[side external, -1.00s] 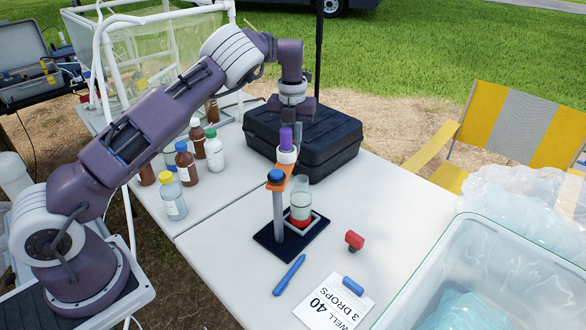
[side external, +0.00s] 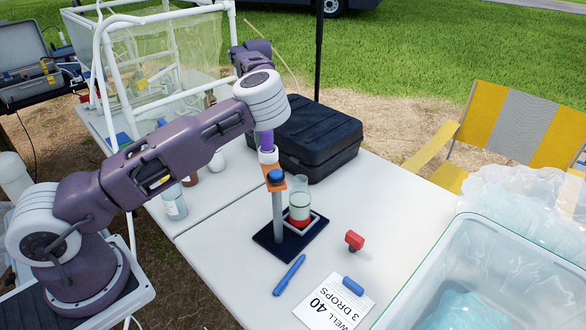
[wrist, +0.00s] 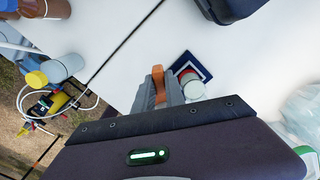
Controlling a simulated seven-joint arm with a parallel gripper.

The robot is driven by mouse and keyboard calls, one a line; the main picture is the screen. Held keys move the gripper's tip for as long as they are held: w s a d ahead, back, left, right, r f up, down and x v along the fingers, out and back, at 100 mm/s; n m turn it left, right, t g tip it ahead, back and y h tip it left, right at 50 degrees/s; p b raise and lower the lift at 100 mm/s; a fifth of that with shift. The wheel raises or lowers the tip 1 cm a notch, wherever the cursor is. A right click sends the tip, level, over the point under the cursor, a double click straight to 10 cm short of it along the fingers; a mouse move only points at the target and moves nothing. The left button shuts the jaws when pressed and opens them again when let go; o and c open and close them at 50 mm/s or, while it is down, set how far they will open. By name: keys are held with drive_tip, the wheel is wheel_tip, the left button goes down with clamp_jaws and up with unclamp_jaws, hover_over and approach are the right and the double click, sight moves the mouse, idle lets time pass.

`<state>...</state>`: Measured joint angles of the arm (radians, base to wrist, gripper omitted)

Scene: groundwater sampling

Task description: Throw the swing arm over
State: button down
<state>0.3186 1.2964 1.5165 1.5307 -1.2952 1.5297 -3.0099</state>
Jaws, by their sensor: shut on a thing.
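The orange swing arm (side external: 275,185) sits on top of a grey post (side external: 279,215) under a blue knob (side external: 276,175). A beaker (side external: 299,196) with a red bottom stands on the dark base (side external: 272,245), right of the post. In the wrist view my gripper (wrist: 171,92) is shut on the swing arm, whose orange strip (wrist: 158,84) shows at the fingers.
A black case (side external: 315,135) stands behind the stand. Bottles (side external: 173,203) stand at the left. A blue pen (side external: 289,275), a red piece (side external: 354,240) and a label card (side external: 334,303) lie in front. A clear tub (side external: 480,280) is at the right.

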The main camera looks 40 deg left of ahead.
drive_tip(key=shift+s+a+n, duration=0.45)
drive_tip(key=shift+s+n, duration=0.25)
drive_tip(key=shift+s, duration=0.1)
drive_tip(key=c, duration=1.3)
unclamp_jaws()
drive_tip(key=shift+d, duration=0.1)
